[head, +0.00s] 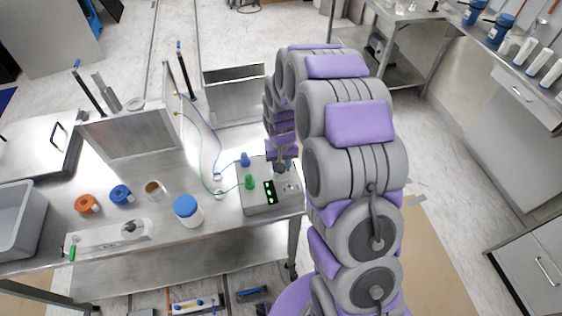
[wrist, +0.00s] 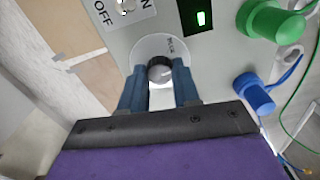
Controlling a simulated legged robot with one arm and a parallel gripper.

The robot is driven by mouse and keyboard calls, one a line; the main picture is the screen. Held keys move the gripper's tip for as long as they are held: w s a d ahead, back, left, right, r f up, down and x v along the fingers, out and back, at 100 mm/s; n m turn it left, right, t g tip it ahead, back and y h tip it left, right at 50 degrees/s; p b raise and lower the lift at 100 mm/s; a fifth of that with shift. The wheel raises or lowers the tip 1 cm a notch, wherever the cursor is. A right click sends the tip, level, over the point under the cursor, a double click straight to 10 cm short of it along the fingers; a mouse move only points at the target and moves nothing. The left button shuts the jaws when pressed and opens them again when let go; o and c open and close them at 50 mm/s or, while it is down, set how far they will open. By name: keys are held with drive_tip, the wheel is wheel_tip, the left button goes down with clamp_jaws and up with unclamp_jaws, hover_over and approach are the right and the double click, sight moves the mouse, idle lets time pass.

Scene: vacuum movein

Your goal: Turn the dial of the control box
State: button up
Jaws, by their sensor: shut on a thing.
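The control box (head: 256,200) is a grey box at the right end of the metal table, with green lights on its top. In the wrist view its grey panel (wrist: 222,58) fills the upper part. The dial (wrist: 160,70) is a small dark and grey knob on a round white plate. My gripper (wrist: 160,86) has its two blue fingers on either side of the dial and is shut on it. In the head view the fingertips and the dial are hidden or too small to tell.
A green plug (wrist: 272,20) and a blue plug (wrist: 254,92) with wires stand on the box near my gripper. An ON/OFF switch (wrist: 125,6) is at the panel's top left. A blue-lidded jar (head: 188,210) stands left of the box.

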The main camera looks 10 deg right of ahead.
drive_tip(key=m+p, duration=0.2)
drive_tip(key=m, duration=0.3)
drive_tip(key=shift+r+m, duration=0.15)
drive_tip(key=shift+m, duration=0.15)
drive_tip(key=shift+w+m+p, duration=0.1)
drive_tip(key=shift+m+p, duration=1.05)
drive_tip(key=shift+m, duration=1.05)
drive_tip(key=o, duration=1.1)
drive_tip(key=shift+c, duration=0.2)
wheel_tip(320, 180, up, 17)
drive_tip(key=p, duration=0.1)
